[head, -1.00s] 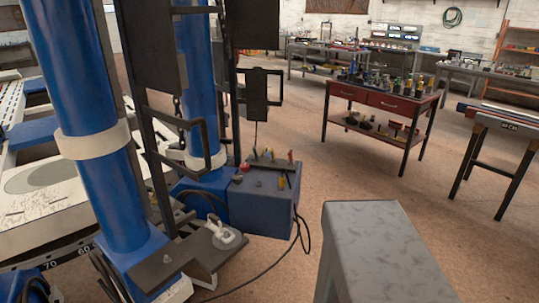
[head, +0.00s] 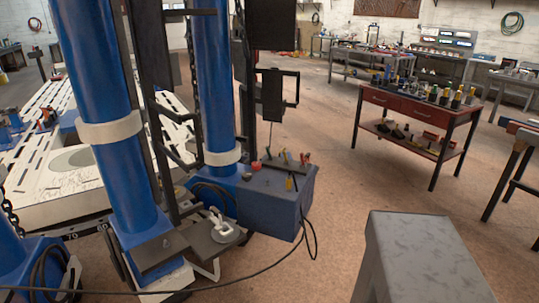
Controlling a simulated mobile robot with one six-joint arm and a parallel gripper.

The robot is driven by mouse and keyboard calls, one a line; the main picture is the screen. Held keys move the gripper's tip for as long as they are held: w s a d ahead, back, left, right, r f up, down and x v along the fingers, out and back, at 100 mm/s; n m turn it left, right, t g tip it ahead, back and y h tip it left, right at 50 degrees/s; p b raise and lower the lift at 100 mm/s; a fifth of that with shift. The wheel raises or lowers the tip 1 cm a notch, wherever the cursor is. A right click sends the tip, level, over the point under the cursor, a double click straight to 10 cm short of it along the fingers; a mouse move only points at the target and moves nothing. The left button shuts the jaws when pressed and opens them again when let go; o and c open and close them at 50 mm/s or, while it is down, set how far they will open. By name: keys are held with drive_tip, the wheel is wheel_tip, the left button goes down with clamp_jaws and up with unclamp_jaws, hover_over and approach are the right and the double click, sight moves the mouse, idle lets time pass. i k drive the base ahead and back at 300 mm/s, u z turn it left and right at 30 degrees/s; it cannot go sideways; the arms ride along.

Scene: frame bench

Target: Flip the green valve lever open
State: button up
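I cannot make out a green lever in the head view. A blue box (head: 278,202) at the foot of the blue post has several small levers or knobs on top. A red one (head: 305,159) stands at its back right and a yellow one (head: 289,184) on its front side. These are too small to tell in detail. My gripper is not in view.
Two blue posts (head: 95,75) with black frames stand at left beside a white slotted bed (head: 45,195). A grey flat-topped block (head: 425,250) fills the lower right. A red bench (head: 420,110) stands behind on open floor. A cable (head: 270,268) crosses the floor.

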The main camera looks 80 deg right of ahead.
sight(270, 157)
drive_tip(key=u, duration=1.05)
drive_tip(key=k, duration=2.45)
drive_tip(key=z, duration=0.45)
